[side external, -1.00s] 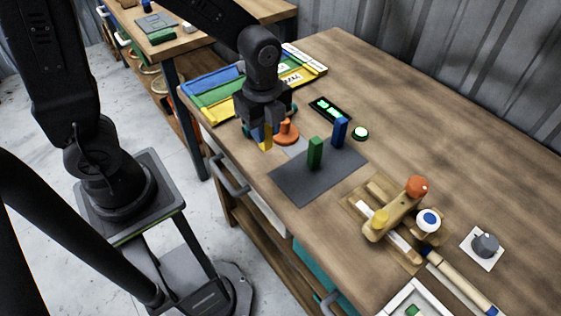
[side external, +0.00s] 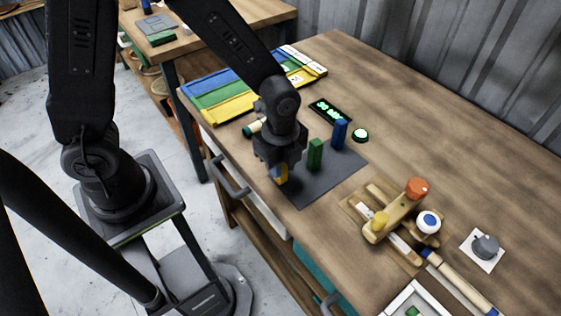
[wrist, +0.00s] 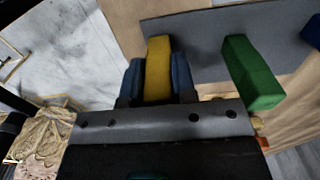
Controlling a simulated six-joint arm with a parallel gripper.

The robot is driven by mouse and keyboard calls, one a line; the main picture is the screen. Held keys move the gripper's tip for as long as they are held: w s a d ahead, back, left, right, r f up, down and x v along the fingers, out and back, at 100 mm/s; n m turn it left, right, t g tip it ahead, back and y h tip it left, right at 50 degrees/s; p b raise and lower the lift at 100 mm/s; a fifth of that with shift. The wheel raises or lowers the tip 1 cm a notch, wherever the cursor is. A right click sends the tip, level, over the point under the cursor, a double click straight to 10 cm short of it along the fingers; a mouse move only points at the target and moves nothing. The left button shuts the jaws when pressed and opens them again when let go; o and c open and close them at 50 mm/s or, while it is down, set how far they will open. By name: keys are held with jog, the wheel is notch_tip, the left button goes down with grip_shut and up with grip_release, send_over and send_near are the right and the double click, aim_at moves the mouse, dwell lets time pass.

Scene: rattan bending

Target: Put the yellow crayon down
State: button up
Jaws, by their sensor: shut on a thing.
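The yellow crayon (wrist: 158,68) is a blocky yellow stick between the two blue-padded fingers of my gripper (wrist: 157,80) in the wrist view. In the side view my gripper (side external: 279,168) is shut on the crayon (side external: 281,174), over the near left part of the dark grey mat (side external: 305,192). The crayon's lower end is at or close above the mat; I cannot tell whether it touches. A green block (side external: 315,154) and a blue block (side external: 340,133) stand upright on the mat, to the right of my gripper. The green block (wrist: 250,72) also shows in the wrist view.
A blue, green and yellow tray (side external: 225,97) lies behind on the wooden table. A lit display (side external: 330,110) and a round button (side external: 360,135) sit beyond the mat. A wooden bending jig (side external: 395,215) stands to the right. The table's front edge is close to the mat.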

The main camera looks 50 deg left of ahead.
jog(key=shift+f, duration=0.2)
jog(key=o, duration=0.8)
jog(key=shift+r, duration=0.1)
notch_tip(320, 180, up, 12)
jog(key=shift+r, duration=0.1)
jog(key=shift+s+a+r+n+t, duration=0.95)
jog(key=shift+s+a+r+n, duration=0.55)
jog(key=shift+n, duration=1.5)
jog(key=shift+s+a+r+n+t, duration=0.9)
jog(key=shift+s+a+r+n, duration=0.6)
jog(key=shift+n, duration=1.5)
jog(key=shift+s+a+r+n+t, duration=1.1)
jog(key=shift+s+n, duration=0.6)
jog(key=shift+n, duration=1.3)
